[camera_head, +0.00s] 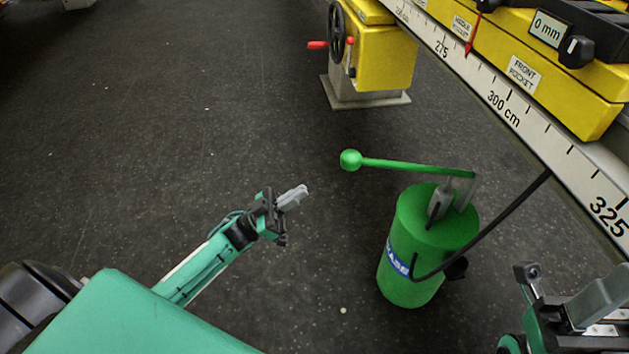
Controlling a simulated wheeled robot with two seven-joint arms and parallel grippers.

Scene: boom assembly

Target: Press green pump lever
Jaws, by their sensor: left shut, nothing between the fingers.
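The green pump (420,240) stands upright on the dark floor right of centre. Its green lever (415,166) reaches out to the left from the pump's top, nearly level, and ends in a round green knob (350,160). My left gripper (304,190) is shut and empty. In the picture it is to the left of the pump and a little below and left of the knob, apart from both. My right gripper (560,285) shows only in part at the bottom right corner, right of the pump; its jaws are not clear.
A black hose (490,225) runs from the pump up to the long beam with a centimetre scale (500,100) at the right. A yellow machine block with a black handwheel (337,30) stands at the back. The floor at the left is clear.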

